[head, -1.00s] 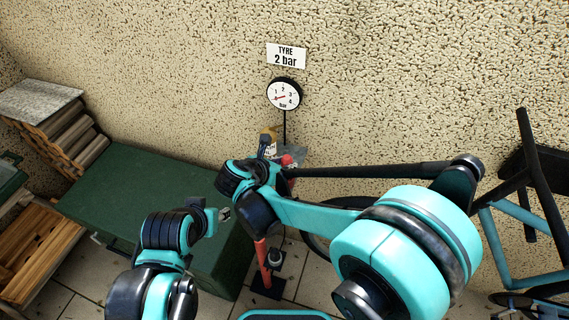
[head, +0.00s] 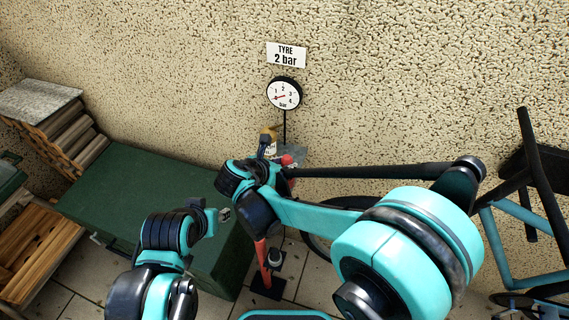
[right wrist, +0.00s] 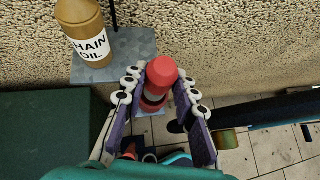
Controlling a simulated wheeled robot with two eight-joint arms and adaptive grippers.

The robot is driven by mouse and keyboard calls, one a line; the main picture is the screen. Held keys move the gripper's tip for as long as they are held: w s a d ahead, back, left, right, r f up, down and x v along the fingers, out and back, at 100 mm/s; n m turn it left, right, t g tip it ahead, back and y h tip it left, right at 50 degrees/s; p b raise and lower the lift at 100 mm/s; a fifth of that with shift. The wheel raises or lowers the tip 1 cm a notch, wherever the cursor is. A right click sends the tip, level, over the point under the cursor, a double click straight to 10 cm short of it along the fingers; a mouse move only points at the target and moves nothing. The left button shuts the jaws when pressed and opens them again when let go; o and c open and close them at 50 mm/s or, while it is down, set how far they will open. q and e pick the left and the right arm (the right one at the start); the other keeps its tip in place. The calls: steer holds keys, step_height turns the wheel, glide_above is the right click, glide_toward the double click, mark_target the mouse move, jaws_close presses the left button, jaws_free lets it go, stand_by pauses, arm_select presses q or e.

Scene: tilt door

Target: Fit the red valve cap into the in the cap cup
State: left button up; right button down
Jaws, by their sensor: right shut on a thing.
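The red valve cap (right wrist: 161,75) has a rounded top and a pale band lower down. It sits between the purple, roller-studded fingers of my right gripper (right wrist: 163,100), which is shut on it. In the head view, a red rounded top (head: 287,160) shows just past my right wrist, while the right fingers are mostly hidden behind the arm. My left arm reaches in at lower left; a small dark-and-white tip (head: 225,214) at its end is too small to read. I cannot make out the cap cup clearly in either view.
A chain oil bottle (right wrist: 85,32) stands on a small grey shelf (right wrist: 115,68) at the wall. A gauge (head: 284,94) hangs above. A green chest (head: 140,180) is at left, a red floor pump (head: 262,262) below, and a bicycle (head: 500,240) at right.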

steer(key=shift+f+b, duration=1.65)
steer(key=shift+f, duration=0.4)
steer(key=c, duration=1.1)
jaws_free()
step_height(320, 180, up, 10)
steer(key=shift+r, duration=0.1)
